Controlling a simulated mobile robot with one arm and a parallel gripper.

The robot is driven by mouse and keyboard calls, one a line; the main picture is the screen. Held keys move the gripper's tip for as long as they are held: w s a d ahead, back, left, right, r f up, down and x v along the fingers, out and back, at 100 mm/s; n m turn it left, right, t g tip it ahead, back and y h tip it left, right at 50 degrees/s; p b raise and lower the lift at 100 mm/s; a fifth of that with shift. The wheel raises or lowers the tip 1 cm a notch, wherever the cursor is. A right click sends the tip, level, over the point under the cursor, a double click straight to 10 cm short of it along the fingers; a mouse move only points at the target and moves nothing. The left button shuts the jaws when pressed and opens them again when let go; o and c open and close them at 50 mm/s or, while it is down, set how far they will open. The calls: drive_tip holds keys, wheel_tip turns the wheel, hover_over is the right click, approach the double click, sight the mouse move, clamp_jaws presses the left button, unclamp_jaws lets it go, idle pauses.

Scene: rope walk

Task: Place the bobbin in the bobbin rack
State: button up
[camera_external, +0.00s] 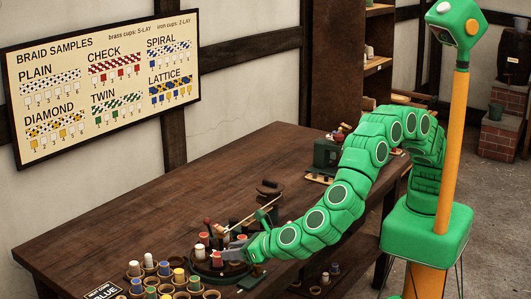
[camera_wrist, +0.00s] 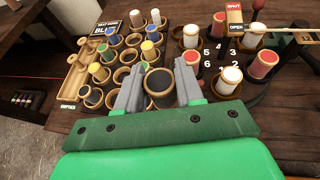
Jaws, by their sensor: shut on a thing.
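My gripper (camera_wrist: 159,88) is shut, its grey fingers on either side of a round bobbin (camera_wrist: 159,80) with a dark top and a pale wooden rim. The bobbin's lower part is hidden. The bobbin rack (camera_wrist: 113,58), rows of wooden cups, lies just left of the gripper in the wrist view; some cups hold white, blue, yellow or green bobbins and several are empty. In the external view my gripper (camera_external: 232,254) is low over the table, right of the rack cups (camera_external: 166,283); the held bobbin is not clear there.
Right of my gripper is a round stand with numbered places and red and white bobbins (camera_wrist: 230,78). A sign (camera_wrist: 236,20) reads SHUT and OPEN. At far left is a tray marked EMPTIES (camera_wrist: 70,92). A sign reading BLUE (camera_external: 103,291) stands by the rack. The table's middle (camera_external: 190,195) is clear.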

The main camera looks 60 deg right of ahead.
drive_tip(key=a+f, duration=0.1)
drive_tip(key=w+a+f, duration=0.1)
drive_tip(key=a, duration=0.1)
drive_tip(key=w+a+f, duration=0.1)
drive_tip(key=f, duration=0.1)
drive_tip(key=shift+w+a, duration=0.15)
drive_tip(key=shift+a, duration=0.15)
drive_tip(key=shift+w+a+f, duration=0.25)
drive_tip(key=shift+a+f, duration=0.2)
drive_tip(key=shift+f, duration=0.2)
drive_tip(key=shift+w+a+f, duration=0.2)
drive_tip(key=shift+a+f, duration=0.2)
drive_tip(key=shift+f, duration=0.2)
drive_tip(key=shift+w+a+f, duration=0.1)
drive_tip(key=shift+a+f, duration=0.1)
drive_tip(key=shift+f, duration=1.65)
drive_tip(key=shift+f, duration=0.1)
drive_tip(key=o, duration=1)
